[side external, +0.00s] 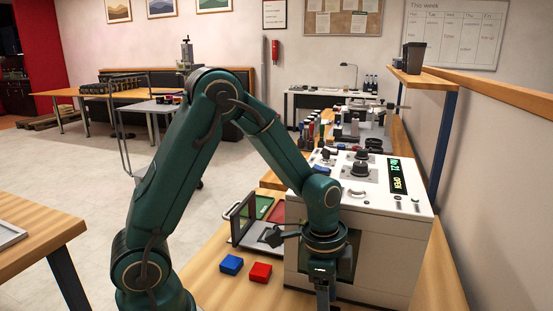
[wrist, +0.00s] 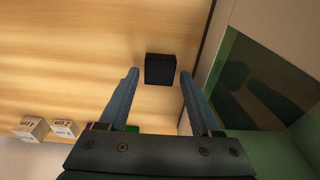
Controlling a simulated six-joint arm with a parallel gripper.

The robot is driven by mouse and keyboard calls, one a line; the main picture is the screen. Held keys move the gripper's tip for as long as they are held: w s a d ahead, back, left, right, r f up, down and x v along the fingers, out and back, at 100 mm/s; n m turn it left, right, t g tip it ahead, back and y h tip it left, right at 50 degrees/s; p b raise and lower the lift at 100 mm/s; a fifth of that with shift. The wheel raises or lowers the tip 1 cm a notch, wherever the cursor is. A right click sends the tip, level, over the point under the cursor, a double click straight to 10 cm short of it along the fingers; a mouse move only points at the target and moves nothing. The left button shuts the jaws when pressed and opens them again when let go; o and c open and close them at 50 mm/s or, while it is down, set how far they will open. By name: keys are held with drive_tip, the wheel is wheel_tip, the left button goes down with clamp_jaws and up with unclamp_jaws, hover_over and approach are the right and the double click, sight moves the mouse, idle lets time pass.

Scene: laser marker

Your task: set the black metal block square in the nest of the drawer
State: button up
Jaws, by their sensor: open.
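In the wrist view the black metal block (wrist: 160,69) lies on the wooden bench top. My gripper (wrist: 159,75) is open, with one fingertip at each side of the block in the picture and a gap on both sides. I cannot tell how far the fingertips are above the bench. In the side external view my gripper (side external: 325,287) points down beside the front of the white machine (side external: 390,245). The block does not show there. The drawer's nest cannot be made out in either view.
The machine's dark window (wrist: 265,85) is close to the right in the wrist view. Blue (side external: 231,264) and red (side external: 260,272) blocks lie on the bench, left of my gripper. Pale cubes (wrist: 31,128) show at lower left. The machine's display (side external: 398,176) reads OPEN.

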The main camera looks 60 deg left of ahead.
drive_tip(key=shift+f, duration=0.6)
clamp_jaws()
drive_tip(key=shift+r, duration=0.1)
